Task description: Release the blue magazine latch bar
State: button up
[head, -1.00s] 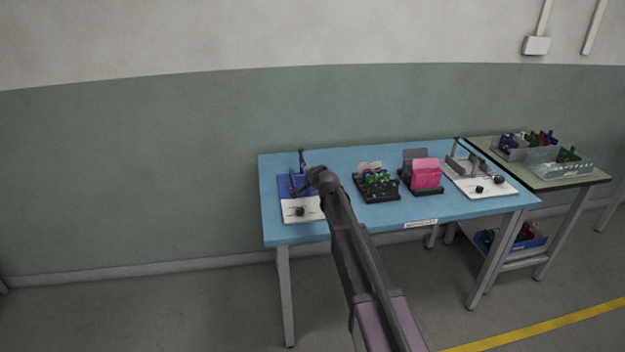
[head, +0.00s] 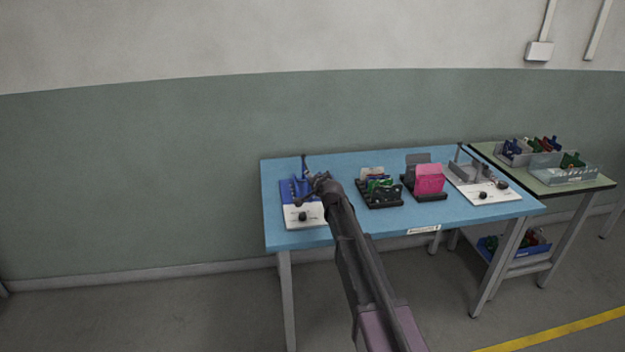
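The blue magazine (head: 290,190) stands on a white base plate with a black knob (head: 303,216) at the left end of the blue table. A dark upright bar (head: 304,162) rises at its back; I cannot tell whether this is the latch bar. My gripper (head: 306,190) is at the right side of the blue magazine, over or beside it, and hides part of it. The fingers are small and dark here, so I cannot tell whether they are open or touching anything.
Right of my arm on the blue table (head: 350,225) are a black rack of coloured pieces (head: 380,196), a dark holder with pink cards (head: 429,179), and a grey fixture on a white plate (head: 490,195). A side table (head: 590,182) holds bins of coloured parts.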

jog(key=f+p+v, duration=0.1)
jog(key=p+v, duration=0.2)
jog(key=v, duration=1.1)
jog(key=shift+s+d+p, duration=0.2)
jog(key=shift+s+p, duration=0.1)
jog(key=shift+s, duration=0.15)
dwell(1.2)
dwell(0.6)
